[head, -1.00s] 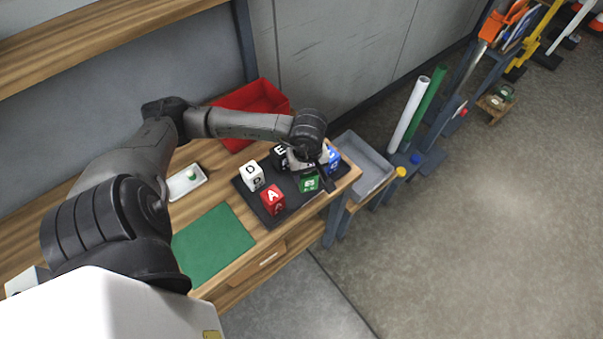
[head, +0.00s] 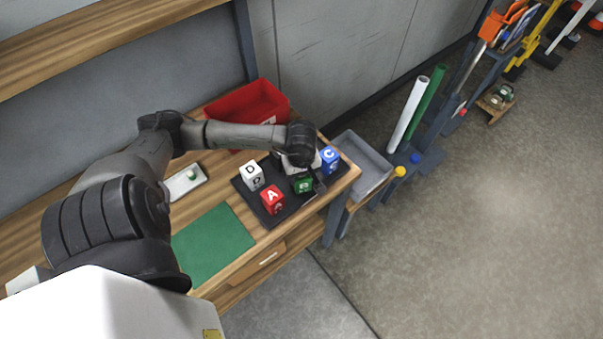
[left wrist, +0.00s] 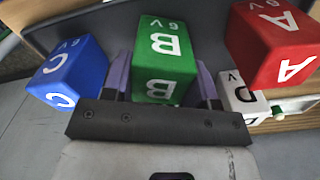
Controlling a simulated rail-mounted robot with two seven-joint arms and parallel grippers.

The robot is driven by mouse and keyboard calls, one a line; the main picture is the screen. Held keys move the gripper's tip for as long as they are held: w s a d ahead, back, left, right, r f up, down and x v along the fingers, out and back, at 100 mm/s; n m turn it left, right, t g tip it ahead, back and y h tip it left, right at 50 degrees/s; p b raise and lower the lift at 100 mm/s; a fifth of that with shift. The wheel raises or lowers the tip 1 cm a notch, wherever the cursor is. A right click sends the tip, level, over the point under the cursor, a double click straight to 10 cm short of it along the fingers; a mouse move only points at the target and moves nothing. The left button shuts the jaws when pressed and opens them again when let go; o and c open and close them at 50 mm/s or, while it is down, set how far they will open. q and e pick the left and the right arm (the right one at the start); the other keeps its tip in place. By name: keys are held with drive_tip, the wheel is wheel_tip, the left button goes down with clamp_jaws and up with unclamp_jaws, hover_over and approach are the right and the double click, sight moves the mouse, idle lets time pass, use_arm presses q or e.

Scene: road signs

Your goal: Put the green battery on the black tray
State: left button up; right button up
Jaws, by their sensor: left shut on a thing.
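The green battery (head: 302,184) is a cube marked B, in the head view over the right part of the black tray (head: 287,213). The left wrist view shows the green battery (left wrist: 165,62) between the two purple-grey fingers of my left gripper (left wrist: 163,82), which is shut on it. In the head view my left gripper (head: 310,181) points down at the tray and partly covers the cube. I cannot tell whether the cube touches the tray. My right gripper is not in view.
White D (head: 252,175) and red A (head: 272,199) cubes stand on the tray's left part; blue C (head: 328,158) stands at its right. A red bin (head: 262,100) lies behind. A green mat (head: 212,246) lies front left, and a grey bin (head: 361,165) stands at right.

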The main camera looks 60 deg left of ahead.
use_arm(q)
drive_tip(key=shift+f, duration=0.15)
drive_tip(key=o, duration=1.2)
wheel_tip(320, 180, up, 12)
drive_tip(key=shift+r, duration=0.2)
